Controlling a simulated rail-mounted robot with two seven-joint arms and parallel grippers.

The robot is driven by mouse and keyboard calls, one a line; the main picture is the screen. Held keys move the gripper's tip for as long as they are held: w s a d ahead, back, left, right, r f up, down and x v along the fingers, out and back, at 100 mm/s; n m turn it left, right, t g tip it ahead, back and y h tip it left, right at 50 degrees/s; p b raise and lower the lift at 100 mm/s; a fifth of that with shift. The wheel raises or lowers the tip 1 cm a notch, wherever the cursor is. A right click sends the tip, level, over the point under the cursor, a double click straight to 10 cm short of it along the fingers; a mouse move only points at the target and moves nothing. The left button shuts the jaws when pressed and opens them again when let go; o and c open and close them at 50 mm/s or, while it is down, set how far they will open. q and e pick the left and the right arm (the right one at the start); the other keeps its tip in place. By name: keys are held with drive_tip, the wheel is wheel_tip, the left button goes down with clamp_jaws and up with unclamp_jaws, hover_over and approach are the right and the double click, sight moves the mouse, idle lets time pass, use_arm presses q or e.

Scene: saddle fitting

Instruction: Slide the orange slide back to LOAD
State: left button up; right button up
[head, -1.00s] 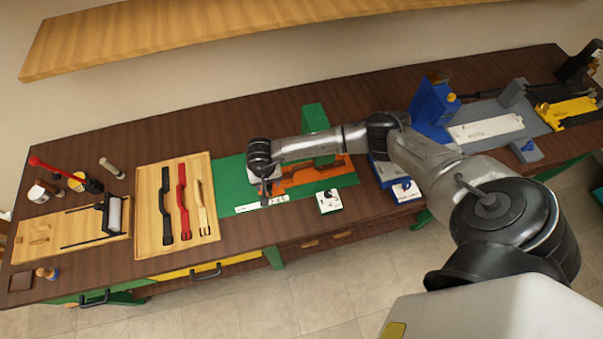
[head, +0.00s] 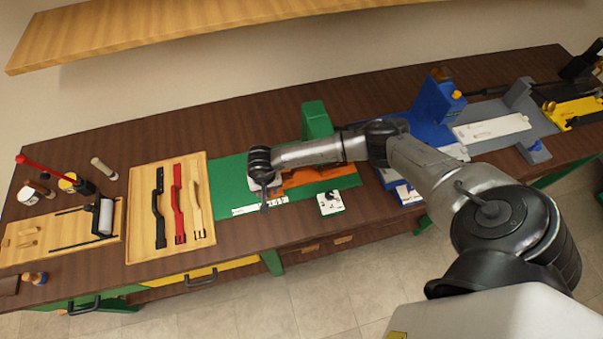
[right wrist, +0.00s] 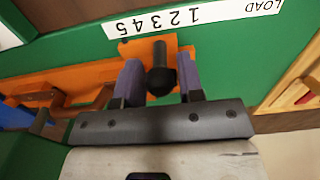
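The orange slide (right wrist: 85,82) lies along the green base (right wrist: 85,48). A dark upright knob (right wrist: 162,80) stands on its end. In the right wrist view the two fingers of my right gripper (right wrist: 159,72) straddle the knob closely, one on each side, and look closed on it. The knob is beside the middle digits of the white scale (right wrist: 225,12); LOAD is farther right on that scale. In the head view my right wrist covers the slide's left end, and the rest of the orange slide (head: 325,177) shows to the right. My left gripper is not in view.
A wooden tray (head: 142,252) with black, red and pale handles stands left of the green base (head: 232,185). A small white card block (head: 331,203) sits in front of the slide. A blue fixture (head: 432,105) stands to the right.

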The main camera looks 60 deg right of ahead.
drive_tip(key=c, duration=0.4)
drive_tip(key=shift+o, duration=0.2)
drive_tip(key=shift+w, duration=0.1)
drive_tip(key=shift+w+a+f+b, duration=0.1)
drive_tip(key=shift+w+a+b, duration=0.1)
drive_tip(key=shift+a+b, duration=0.15)
drive_tip(key=shift+w+a+b, duration=0.3)
drive_tip(key=shift+w+a, duration=0.15)
drive_tip(key=shift+s+d, duration=0.1)
